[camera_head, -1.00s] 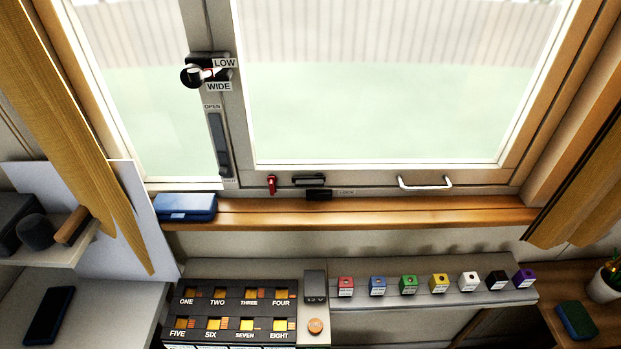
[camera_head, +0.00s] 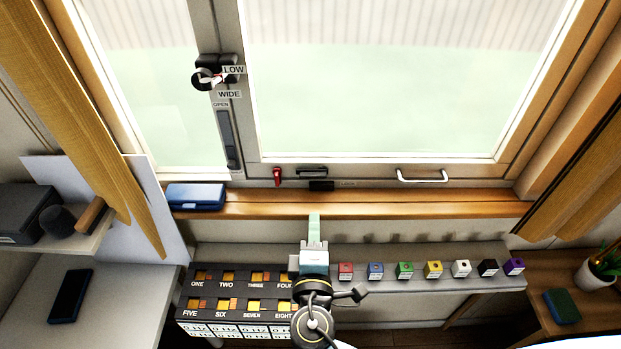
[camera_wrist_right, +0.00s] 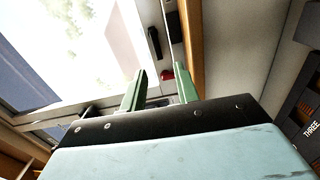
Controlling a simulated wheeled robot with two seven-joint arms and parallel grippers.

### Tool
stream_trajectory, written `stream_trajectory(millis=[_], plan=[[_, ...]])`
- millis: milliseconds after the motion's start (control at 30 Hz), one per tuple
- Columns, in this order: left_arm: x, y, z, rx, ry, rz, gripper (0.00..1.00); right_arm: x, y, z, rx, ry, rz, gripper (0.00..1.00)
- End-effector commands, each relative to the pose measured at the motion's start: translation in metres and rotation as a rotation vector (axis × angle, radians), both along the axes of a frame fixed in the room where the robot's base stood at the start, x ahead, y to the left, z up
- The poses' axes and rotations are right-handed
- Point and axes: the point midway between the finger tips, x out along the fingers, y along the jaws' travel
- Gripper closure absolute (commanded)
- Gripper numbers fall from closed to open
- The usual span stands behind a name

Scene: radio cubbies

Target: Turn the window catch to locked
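The small red lever (camera_head: 277,176), which looks like the window catch, hangs from the bottom window frame and points down. To its right are a dark fitting (camera_head: 312,172) on the frame and a small black block (camera_head: 321,185) below it. My right gripper (camera_head: 314,217) is in front of the sill, below and right of the lever, apart from it. In the right wrist view its green fingers (camera_wrist_right: 160,80) are spread with nothing between them. My left gripper is out of view.
A wooden sill (camera_head: 400,208) runs under the window, with a blue case (camera_head: 195,197) at its left. A white handle (camera_head: 422,177) sits right on the frame. A black-handled stay (camera_head: 208,78) is higher left. Below are a numbered panel (camera_head: 240,290) and several coloured cubes (camera_head: 405,270).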

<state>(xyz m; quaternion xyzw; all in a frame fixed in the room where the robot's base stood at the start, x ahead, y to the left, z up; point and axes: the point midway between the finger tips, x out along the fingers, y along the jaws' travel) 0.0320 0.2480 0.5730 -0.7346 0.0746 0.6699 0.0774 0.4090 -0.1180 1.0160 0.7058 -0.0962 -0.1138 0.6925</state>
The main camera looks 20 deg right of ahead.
Motion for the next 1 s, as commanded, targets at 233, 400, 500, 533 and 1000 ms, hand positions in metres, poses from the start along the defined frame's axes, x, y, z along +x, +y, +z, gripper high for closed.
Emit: stream_trajectory(millis=[233, 400, 500, 533, 1000], plan=[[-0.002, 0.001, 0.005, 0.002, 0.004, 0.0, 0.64, 0.019, 0.002, 0.009, -0.038, -0.022, 0.018, 0.69], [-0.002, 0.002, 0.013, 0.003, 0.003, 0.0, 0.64, 0.052, -0.007, 0.01, -0.037, -0.022, 0.018, 0.69], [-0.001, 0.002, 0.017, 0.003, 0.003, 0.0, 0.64, 0.074, -0.013, 0.01, -0.035, -0.022, 0.017, 0.69], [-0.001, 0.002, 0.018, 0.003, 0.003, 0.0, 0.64, 0.079, -0.015, 0.009, -0.036, -0.021, 0.017, 0.69], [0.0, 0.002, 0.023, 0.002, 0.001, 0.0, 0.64, 0.13, -0.03, 0.007, -0.033, -0.018, 0.019, 0.69]])
